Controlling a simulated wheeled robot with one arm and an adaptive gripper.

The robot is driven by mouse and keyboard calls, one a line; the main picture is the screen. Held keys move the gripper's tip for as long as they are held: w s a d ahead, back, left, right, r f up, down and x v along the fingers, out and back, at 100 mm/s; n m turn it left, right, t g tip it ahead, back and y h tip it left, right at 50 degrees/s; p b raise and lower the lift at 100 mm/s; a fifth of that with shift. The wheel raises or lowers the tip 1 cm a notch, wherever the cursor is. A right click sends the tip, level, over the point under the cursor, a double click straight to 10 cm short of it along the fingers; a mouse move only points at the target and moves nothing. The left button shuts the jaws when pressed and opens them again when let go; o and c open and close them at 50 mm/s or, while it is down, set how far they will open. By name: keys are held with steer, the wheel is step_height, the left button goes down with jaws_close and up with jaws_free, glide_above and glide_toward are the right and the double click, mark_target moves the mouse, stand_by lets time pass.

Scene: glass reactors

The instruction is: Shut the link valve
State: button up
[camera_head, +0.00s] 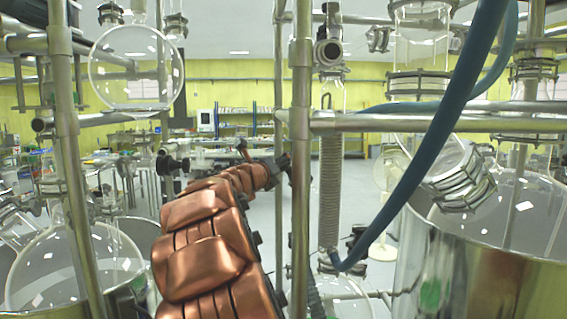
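My copper-coloured arm rises from the bottom middle and reaches away from me toward the metal upright left of centre. My gripper (281,165) is at its far end, dark and small, close to that upright in the picture. I cannot see its fingers clearly or whether it touches anything. No part is clearly recognisable as the link valve. A metal fitting with a round port (328,53) sits high at the centre above a coiled glass condenser (331,190). Dark knobs (168,164) show left of the arm.
Metal uprights (300,200) and a horizontal rail (410,123) frame the space around my arm. A blue hose (428,150) hangs in front at the right. A round glass flask (135,68) is upper left. A large steel vessel (450,265) fills the lower right.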

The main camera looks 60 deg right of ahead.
steer(key=shift+w+d, duration=0.2)
steer(key=shift+d, duration=1.05)
steer(key=shift+c, duration=0.4)
steer(key=c, duration=1.1)
steer(key=shift+f+m+g, duration=0.1)
steer(key=shift+m+g, duration=0.2)
steer(key=shift+m, duration=0.1)
